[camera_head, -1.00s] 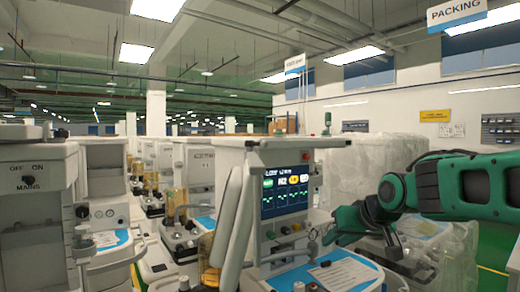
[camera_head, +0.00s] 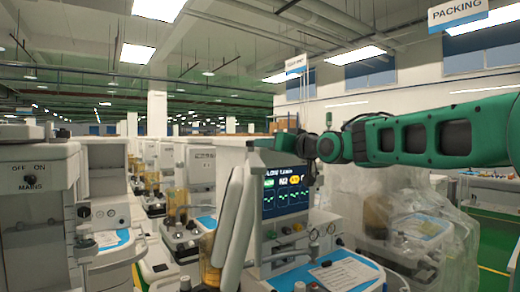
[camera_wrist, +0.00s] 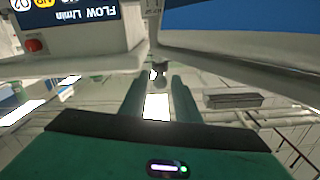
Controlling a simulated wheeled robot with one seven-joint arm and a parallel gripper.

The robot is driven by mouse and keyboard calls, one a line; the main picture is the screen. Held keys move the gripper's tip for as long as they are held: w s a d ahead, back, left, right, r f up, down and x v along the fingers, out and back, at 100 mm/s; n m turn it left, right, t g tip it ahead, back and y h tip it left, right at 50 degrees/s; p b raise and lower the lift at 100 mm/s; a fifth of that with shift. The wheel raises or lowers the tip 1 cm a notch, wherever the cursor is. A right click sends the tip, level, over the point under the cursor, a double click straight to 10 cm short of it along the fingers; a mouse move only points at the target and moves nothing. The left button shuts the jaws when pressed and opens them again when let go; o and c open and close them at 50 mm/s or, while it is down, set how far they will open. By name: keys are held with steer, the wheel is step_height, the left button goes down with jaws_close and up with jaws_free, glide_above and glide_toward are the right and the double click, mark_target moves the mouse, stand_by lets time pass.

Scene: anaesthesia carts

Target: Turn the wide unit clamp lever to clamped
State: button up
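The wide unit (camera_head: 246,237) with the lit flow screen (camera_head: 285,190) stands at centre in the head view. My gripper (camera_head: 284,143) is at the top of this unit, just above the screen, and hides part of its top edge. In the wrist view the flow screen (camera_wrist: 75,12) appears upside down at upper left. There my gripper (camera_wrist: 158,82) has its two fingers apart. A small grey rounded part (camera_wrist: 158,76) shows in the gap near the fingertips; I cannot tell whether it is the clamp lever or whether it is touched.
A red knob (camera_wrist: 34,46) sits beside the screen in the wrist view. Plastic-wrapped equipment (camera_head: 400,235) stands right of the unit. Another cart (camera_head: 35,190) stands at left, and more carts line the aisle behind.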

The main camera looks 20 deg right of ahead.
steer(key=shift+x, duration=1.7)
jaws_close()
steer(key=shift+d, duration=0.1)
